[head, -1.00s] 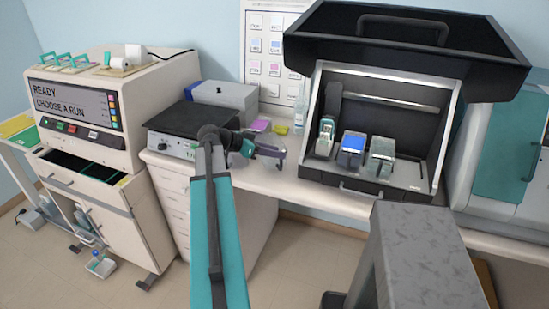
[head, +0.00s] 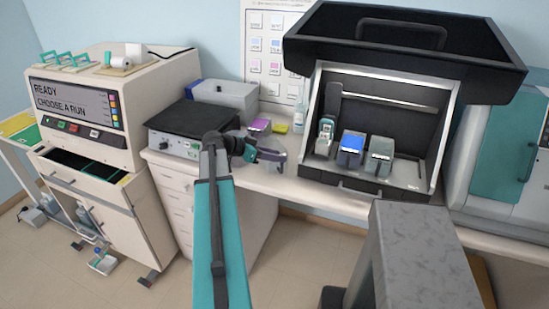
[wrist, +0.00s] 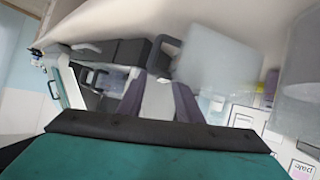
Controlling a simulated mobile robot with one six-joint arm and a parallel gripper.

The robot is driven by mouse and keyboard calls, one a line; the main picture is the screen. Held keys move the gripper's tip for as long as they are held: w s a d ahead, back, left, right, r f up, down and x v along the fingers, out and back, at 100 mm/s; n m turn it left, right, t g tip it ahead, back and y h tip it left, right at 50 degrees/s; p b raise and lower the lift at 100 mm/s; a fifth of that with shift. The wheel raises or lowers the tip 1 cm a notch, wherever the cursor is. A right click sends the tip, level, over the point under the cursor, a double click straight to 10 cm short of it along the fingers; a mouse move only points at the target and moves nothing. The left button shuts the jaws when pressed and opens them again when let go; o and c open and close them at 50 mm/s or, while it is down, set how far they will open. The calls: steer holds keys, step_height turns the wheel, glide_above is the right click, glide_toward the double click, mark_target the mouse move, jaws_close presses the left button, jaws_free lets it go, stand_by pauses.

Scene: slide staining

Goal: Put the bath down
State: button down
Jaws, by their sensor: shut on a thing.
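My gripper (head: 277,160) is over the front of the counter, between the black-topped device and the open hood. Its jaws are shut on a pale thing, taken as the bath. It shows only faintly between the two dark fingers (wrist: 158,100) in the wrist view, and its shape and contents cannot be made out. In the hood stand a bath with a teal-and-white rack (head: 325,137), a blue bath (head: 350,150) and a grey bath (head: 379,156), all apart from my gripper.
The open hood (head: 437,150) has a raised black lid. The black-topped device (head: 190,120) stands left of my gripper. Purple (head: 260,126) and yellow (head: 280,129) items and a clear bottle (head: 300,117) lie behind. A stainer (head: 85,110) reads "READY CHOOSE A RUN".

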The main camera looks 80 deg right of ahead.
steer(key=shift+f, duration=0.5)
steer(key=c, duration=1.2)
jaws_free()
steer(key=b+v, duration=0.4)
steer(key=v, duration=0.8)
